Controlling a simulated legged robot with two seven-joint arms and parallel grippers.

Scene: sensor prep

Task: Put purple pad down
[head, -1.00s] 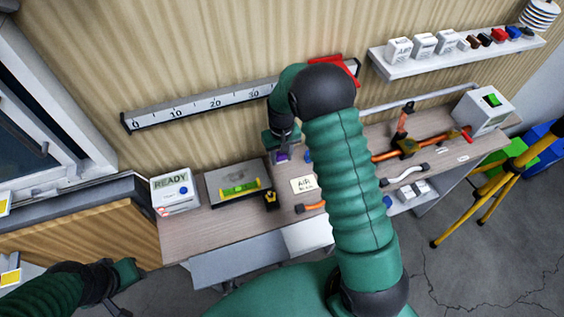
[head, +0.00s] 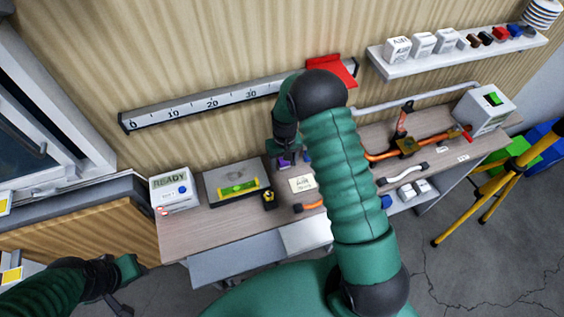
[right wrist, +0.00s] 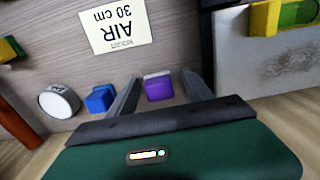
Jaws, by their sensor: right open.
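The purple pad (right wrist: 158,88) rests on the wooden bench between the two spread fingers of my right gripper (right wrist: 160,76) in the right wrist view. The fingers stand apart with a gap on each side of the pad. In the head view the pad (head: 285,160) is a small purple patch under the gripper, mostly hidden by it. A white card reading "AIR 30 cm" (right wrist: 115,26) lies on the bench beside it. My left gripper (head: 128,285) is at the lower left of the head view, away from the bench; its jaw opening is unclear.
A blue block (right wrist: 100,99) and a white round piece (right wrist: 59,101) stand near the right gripper. A grey plate with a yellow-green level (head: 238,187) and a READY box (head: 174,188) are left on the bench. Orange pipework (head: 385,156) lies to the right.

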